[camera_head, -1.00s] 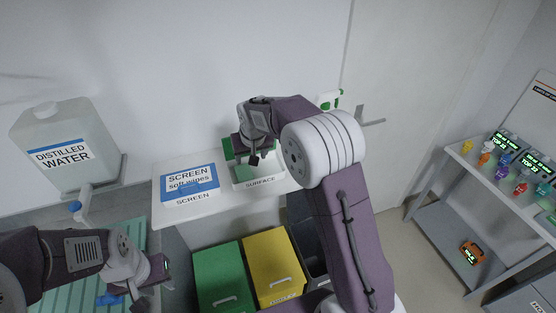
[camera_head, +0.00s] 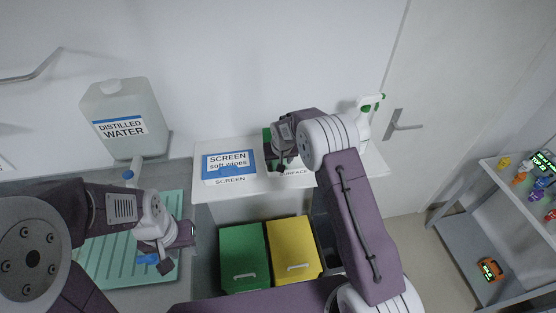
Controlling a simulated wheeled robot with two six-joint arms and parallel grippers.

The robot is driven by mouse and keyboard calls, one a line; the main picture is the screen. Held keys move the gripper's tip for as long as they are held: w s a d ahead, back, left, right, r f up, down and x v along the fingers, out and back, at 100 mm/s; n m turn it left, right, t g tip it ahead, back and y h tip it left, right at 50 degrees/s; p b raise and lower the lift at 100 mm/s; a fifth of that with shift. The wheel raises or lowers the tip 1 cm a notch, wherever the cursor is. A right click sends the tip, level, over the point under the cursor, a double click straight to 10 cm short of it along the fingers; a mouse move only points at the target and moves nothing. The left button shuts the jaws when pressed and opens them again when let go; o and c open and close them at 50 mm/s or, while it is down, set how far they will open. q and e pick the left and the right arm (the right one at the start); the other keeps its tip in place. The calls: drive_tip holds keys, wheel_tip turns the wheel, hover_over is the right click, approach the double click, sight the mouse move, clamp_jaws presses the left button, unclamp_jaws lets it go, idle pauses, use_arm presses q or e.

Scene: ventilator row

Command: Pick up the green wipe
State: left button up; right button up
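The surface-wipes box, marked SURFACE (camera_head: 294,172), stands on the white shelf, mostly hidden behind my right gripper (camera_head: 279,160). A small patch of green (camera_head: 267,138) shows at the box beside that gripper. I cannot tell whether this is the green wipe or part of the box. My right gripper points down at the box, and its fingertips are too covered to read. My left gripper (camera_head: 179,251) is over the green ribbed mat at the left, its fingers apart with nothing seen between them.
The white screen-wipes box (camera_head: 229,166) stands left of the surface box. A distilled water jug (camera_head: 125,112) and the green mat (camera_head: 105,262) are at left. Green (camera_head: 243,257) and yellow (camera_head: 293,249) bins stand below the shelf. A spray bottle (camera_head: 367,112) is at right.

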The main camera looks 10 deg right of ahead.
drive_tip(key=shift+w+d+f, duration=0.1)
drive_tip(key=shift+d, duration=0.15)
drive_tip(key=c, duration=0.5)
drive_tip(key=shift+a, duration=0.1)
drive_tip(key=c, duration=0.7)
drive_tip(key=shift+r, duration=0.25)
drive_tip(key=shift+c, duration=0.2)
wheel_tip(320, 180, up, 4)
drive_tip(key=shift+f+b, duration=0.2)
drive_tip(key=shift+b, duration=1.05)
drive_tip(key=s+d+r+b, duration=0.4)
drive_tip(key=s+d+r, duration=0.3)
drive_tip(key=s, duration=0.2)
drive_tip(key=shift+d, duration=0.35)
